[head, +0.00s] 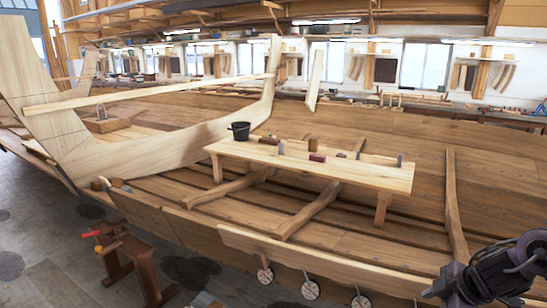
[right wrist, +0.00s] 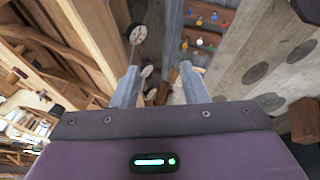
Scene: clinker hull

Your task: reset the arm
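My right arm (head: 500,268) comes in at the lower right corner of the head view, in front of the hull's near edge. My right gripper (right wrist: 160,78) shows in the right wrist view as two pale grey fingers standing apart. It is open, with nothing held between the fingers; the floor area and blurred brown things lie beyond them. My left arm and left gripper are not in the head view.
The wooden hull (head: 330,235) fills most of the head view, its near plank edge close to my right arm. Round dial-like clamps (head: 311,290) hang along that edge. A brown trestle (head: 135,262) stands on the floor at left.

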